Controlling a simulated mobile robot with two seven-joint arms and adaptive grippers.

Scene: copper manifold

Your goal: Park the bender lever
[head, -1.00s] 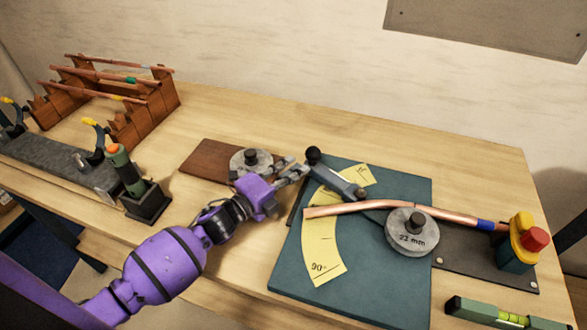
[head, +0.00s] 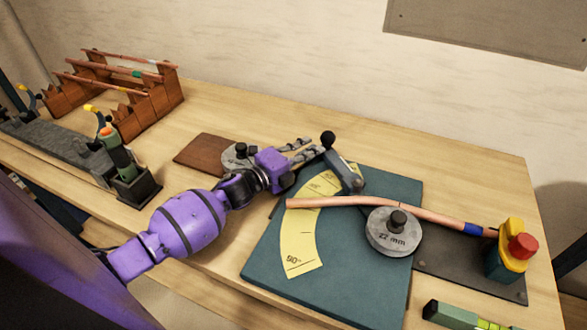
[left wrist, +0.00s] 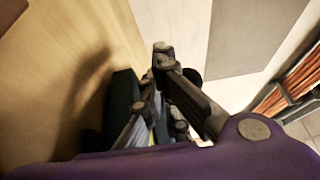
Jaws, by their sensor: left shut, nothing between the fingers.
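The bender lever (head: 343,172) is a dark grey bar with a black ball knob (head: 327,139), over the upper end of the yellow angle scale (head: 297,238). My left gripper (head: 313,149) is shut and empty, its fingertips just left of the lever near the knob. I cannot tell whether they touch it. In the left wrist view the fingers (left wrist: 163,50) are together at their tips. A copper pipe (head: 345,200) lies across the scale and past the round 22 mm former (head: 390,231), slightly bent. The right gripper is not in view.
The teal base plate (head: 384,280) fills the bench's middle. A red button on a yellow housing (head: 522,246) stands right, a green level (head: 465,318) in front. A brown board (head: 203,154) with another disc, a green-handled tool in a holder (head: 135,188) and a pipe rack (head: 150,105) are left.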

